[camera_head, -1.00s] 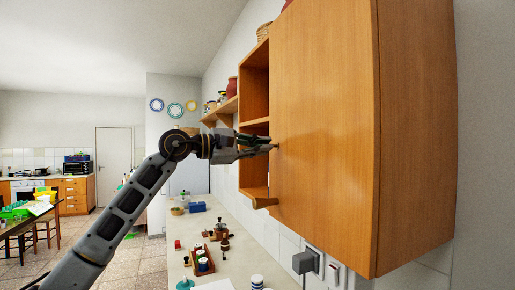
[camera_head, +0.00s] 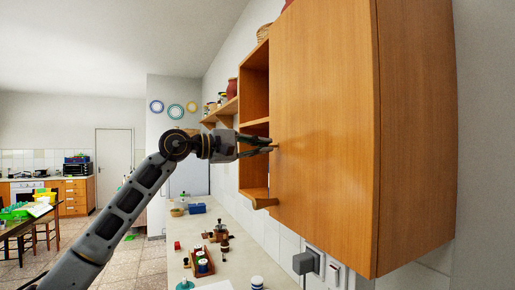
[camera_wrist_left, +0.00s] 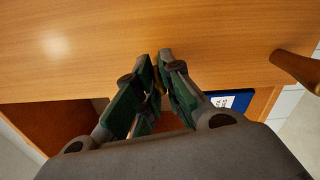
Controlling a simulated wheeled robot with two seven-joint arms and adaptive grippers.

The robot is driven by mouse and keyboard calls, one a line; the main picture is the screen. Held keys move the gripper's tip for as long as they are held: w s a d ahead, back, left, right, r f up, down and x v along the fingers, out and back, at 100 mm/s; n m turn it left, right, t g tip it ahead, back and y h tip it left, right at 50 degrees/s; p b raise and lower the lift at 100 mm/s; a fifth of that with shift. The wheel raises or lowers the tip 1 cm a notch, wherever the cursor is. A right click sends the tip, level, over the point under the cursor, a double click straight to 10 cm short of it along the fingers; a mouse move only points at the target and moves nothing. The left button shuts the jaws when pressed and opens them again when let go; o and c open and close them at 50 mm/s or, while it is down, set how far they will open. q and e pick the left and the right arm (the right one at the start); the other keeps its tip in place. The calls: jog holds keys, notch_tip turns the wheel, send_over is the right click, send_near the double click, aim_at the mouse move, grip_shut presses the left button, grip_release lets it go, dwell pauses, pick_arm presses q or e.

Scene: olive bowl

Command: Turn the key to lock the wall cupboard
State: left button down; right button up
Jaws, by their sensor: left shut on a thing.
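The wall cupboard has an orange wood door (camera_head: 325,130) that looks closed, with open shelves to its left. My left gripper (camera_head: 268,147) reaches the door's left edge, above the round wooden knob (camera_head: 264,203). Its fingers are shut on the small key (camera_head: 277,146) at the lock, and only a bit of the key shows. In the left wrist view the fingertips (camera_wrist_left: 158,68) are close together against the door (camera_wrist_left: 90,40) and hide most of the key. The knob (camera_wrist_left: 297,68) is at the right there. My right gripper is not in view.
A grey plug (camera_head: 304,263) sits in the wall under the cupboard. A blue item (camera_wrist_left: 230,100) shows on the shelf. Space left of the arm is open.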

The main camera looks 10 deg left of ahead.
pick_arm(q)
jog(key=shift+m, duration=0.8)
jog(key=c, duration=1)
grip_release()
jog(key=shift+c, duration=0.2)
jog(key=b+v, duration=0.3)
jog(key=v, duration=0.4)
